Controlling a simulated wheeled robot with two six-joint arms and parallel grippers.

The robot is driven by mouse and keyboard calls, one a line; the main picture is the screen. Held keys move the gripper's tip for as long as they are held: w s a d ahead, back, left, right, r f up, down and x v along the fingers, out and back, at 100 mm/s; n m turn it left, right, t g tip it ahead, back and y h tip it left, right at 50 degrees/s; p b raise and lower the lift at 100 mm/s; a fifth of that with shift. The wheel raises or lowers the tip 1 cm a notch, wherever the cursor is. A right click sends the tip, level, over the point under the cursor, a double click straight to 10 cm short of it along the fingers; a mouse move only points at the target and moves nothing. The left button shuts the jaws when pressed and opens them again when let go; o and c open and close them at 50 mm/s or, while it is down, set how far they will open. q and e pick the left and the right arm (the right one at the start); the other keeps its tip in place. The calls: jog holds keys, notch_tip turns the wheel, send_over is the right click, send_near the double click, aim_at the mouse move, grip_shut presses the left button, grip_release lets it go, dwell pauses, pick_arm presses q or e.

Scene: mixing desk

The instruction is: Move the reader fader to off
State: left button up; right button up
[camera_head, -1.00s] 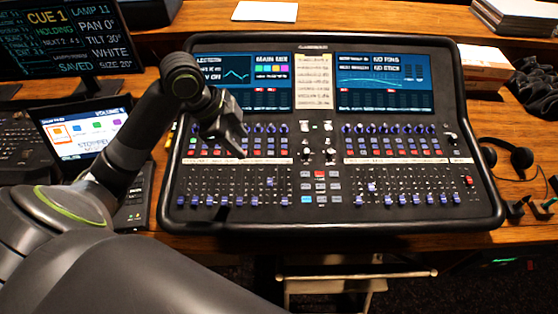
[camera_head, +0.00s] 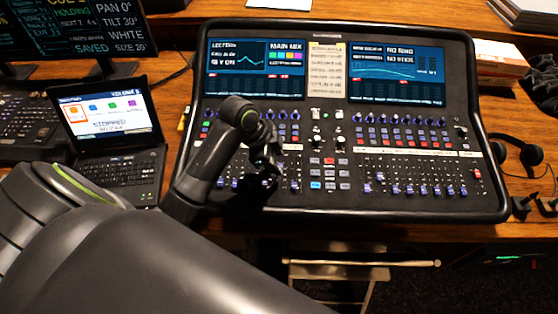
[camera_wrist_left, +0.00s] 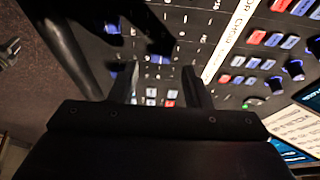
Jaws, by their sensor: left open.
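The mixing desk (camera_head: 350,207) lies on the wooden table, with a row of blue-capped faders along its left and right lower banks. I cannot tell which fader is the reader one, as the labels are too small to read. My left gripper (camera_head: 268,165) is over the right part of the left fader bank, and my arm hides some of those faders. In the left wrist view my open gripper (camera_wrist_left: 158,85) points at the desk surface, with small buttons between its fingers. My right gripper is not in view.
A small laptop (camera_head: 115,170) stands left of the desk, with a large monitor (camera_head: 75,35) behind it. Headphones (camera_head: 520,150) lie to the right. The desk's screens (camera_head: 397,75) are at its back. A pale strip (camera_wrist_left: 228,48) crosses the panel in the wrist view.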

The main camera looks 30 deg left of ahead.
pick_arm(q)
jog(key=shift+x, duration=1.05)
grip_shut()
